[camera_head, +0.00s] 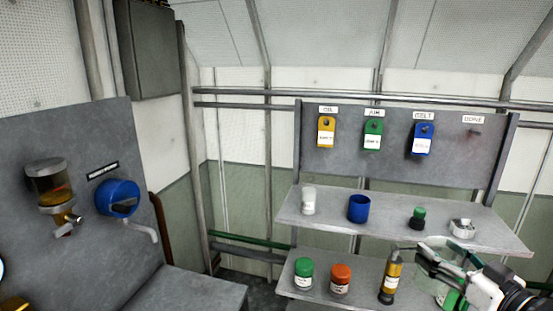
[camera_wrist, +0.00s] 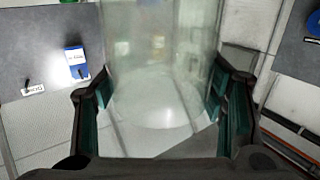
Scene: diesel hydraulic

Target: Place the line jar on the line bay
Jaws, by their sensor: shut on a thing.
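My gripper (camera_head: 440,262) is in front of the right part of the shelves. It is shut on a clear, see-through jar (camera_wrist: 160,65). In the wrist view the jar fills the middle, with a dark finger with a teal pad on each side of it. In the head view the jar is faint and partly hidden by the fingers. The jar appears clear of the shelves. No place marked as the line bay can be read. The left panel (camera_head: 100,135) carries an amber glass bowl (camera_head: 50,185) and a blue unit with a spout (camera_head: 118,198).
The upper shelf (camera_head: 385,228) holds a white jar (camera_head: 309,201), blue cup (camera_head: 359,208), green-capped bottle (camera_head: 417,218) and metal ring (camera_head: 462,228). The lower shelf holds green-lidded (camera_head: 303,273) and orange-lidded (camera_head: 340,279) jars and an amber cylinder (camera_head: 390,279). Tags hang above.

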